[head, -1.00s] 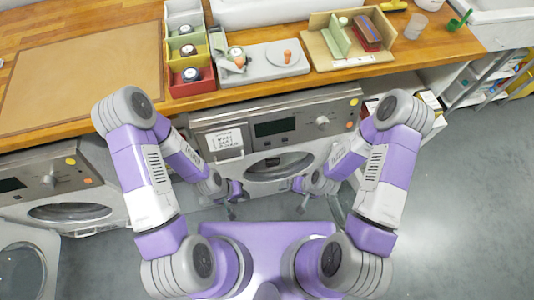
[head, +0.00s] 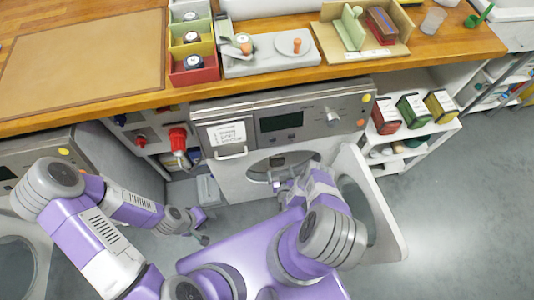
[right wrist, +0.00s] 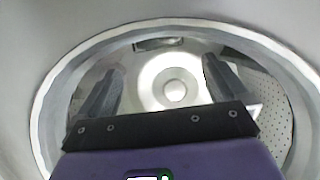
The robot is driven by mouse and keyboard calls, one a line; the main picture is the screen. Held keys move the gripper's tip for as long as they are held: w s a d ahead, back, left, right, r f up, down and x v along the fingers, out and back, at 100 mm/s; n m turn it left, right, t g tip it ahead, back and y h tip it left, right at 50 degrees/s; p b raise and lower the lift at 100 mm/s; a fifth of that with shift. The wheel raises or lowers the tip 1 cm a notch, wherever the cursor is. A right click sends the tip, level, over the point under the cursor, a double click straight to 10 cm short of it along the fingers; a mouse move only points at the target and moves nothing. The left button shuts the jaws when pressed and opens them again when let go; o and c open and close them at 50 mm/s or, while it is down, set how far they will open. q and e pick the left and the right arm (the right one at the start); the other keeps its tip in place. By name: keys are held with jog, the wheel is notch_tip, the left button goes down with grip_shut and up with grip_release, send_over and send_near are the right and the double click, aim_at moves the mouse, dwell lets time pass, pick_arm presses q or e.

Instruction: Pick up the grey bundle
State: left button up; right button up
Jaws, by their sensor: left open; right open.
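I cannot make out a grey bundle in either view. The washing machine (head: 240,180) stands in front of me with its round door (head: 372,205) swung open to the right. My right gripper (head: 275,184) is at the machine's round opening. In the right wrist view my right gripper (right wrist: 163,66) is open, its two dark fingers apart, pointing into the metal drum (right wrist: 175,72). Nothing shows between the fingers except the drum's back with its round hub. My left gripper (head: 204,232) is open and empty, low in front of the machine to the left.
A wooden worktop (head: 280,85) runs above the machine, with coloured bins (head: 193,70) and a grey tray (head: 265,58). A low shelf (head: 420,135) with several boxes stands to the right. The open door borders my right arm. Floor at right is clear.

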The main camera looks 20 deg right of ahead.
aim_at(277, 158)
jog(key=b+x, duration=0.2)
jog(key=x, duration=0.5)
jog(key=shift+w+d+b, duration=0.15)
jog(key=shift+d+b, duration=0.05)
jog(key=shift+b, duration=0.2)
jog(key=shift+c, duration=0.2)
jog(key=shift+r, duration=0.1)
jog(key=c, duration=1.1)
